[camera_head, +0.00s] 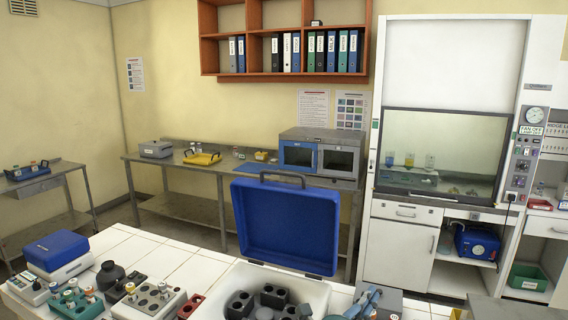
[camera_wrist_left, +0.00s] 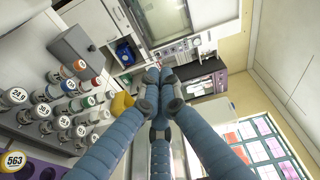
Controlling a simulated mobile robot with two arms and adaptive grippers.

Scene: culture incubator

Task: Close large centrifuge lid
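The large centrifuge (camera_head: 318,292) is a white body at the bottom centre of the head view, with dark rotor cups (camera_head: 272,296) visible inside. Its blue lid (camera_head: 286,226) stands open, raised upright at the back, with a dark handle (camera_head: 282,178) on its top edge.
Left of the centrifuge on the white-tiled bench are a smaller device with a blue lid (camera_head: 55,247) and racks of vials (camera_head: 150,300). A steel table (camera_head: 190,172) with a blue-fronted oven (camera_head: 320,155) and a fume hood (camera_head: 440,150) stand behind.

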